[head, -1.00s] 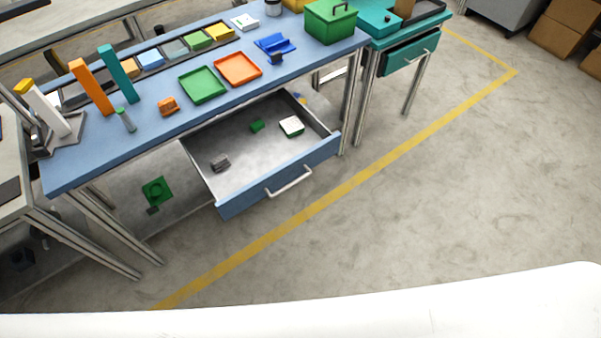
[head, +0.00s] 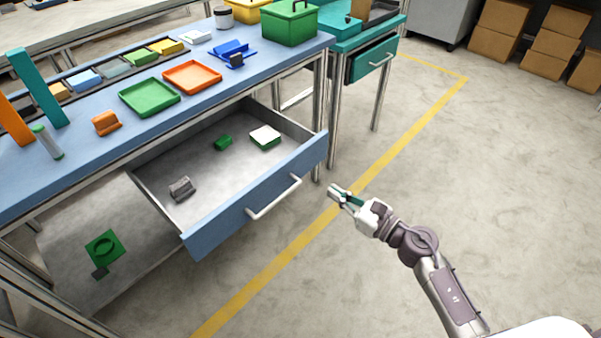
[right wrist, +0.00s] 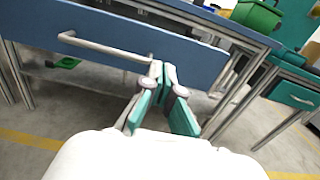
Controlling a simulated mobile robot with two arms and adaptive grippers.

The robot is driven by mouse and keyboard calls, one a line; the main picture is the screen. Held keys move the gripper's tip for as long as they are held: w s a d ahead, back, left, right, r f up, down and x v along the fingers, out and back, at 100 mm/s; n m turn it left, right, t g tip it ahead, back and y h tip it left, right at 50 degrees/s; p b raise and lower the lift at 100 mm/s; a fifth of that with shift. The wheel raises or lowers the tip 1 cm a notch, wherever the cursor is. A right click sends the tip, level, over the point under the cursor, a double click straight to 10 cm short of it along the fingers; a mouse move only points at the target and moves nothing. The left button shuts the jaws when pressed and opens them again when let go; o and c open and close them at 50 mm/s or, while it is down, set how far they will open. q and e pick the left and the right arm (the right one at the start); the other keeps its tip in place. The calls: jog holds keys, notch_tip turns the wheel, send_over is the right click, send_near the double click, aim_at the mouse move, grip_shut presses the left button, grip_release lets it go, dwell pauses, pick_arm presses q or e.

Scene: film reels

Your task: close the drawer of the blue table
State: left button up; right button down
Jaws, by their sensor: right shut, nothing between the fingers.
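The blue table (head: 75,128) stands at the left in the head view. Its drawer (head: 262,200) is pulled far out, and its inside shows. A pale bar handle (head: 273,197) is on the drawer front; it also shows in the right wrist view (right wrist: 105,48). My right gripper (head: 338,192) is shut and empty, to the right of the handle and apart from it in the head view. In the right wrist view, my right gripper's fingertips (right wrist: 162,68) appear in front of the drawer front, near the handle's right end. My left gripper is not in view.
The drawer holds a grey item (head: 181,188), a small green block (head: 223,142) and a white-and-green box (head: 265,137). A teal table (head: 366,33) with its own drawer (head: 373,62) stands behind at the right. The floor (head: 500,190) right of the drawer is clear.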

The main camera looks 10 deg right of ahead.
aim_at(293, 165)
jog(key=x, duration=1)
jog(key=shift+w, duration=0.1)
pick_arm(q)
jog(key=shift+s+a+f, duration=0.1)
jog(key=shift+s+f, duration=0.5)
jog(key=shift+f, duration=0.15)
pick_arm(e)
jog(key=shift+w+a, duration=0.5)
jog(key=shift+w, duration=0.05)
jog(key=shift+w, duration=0.1)
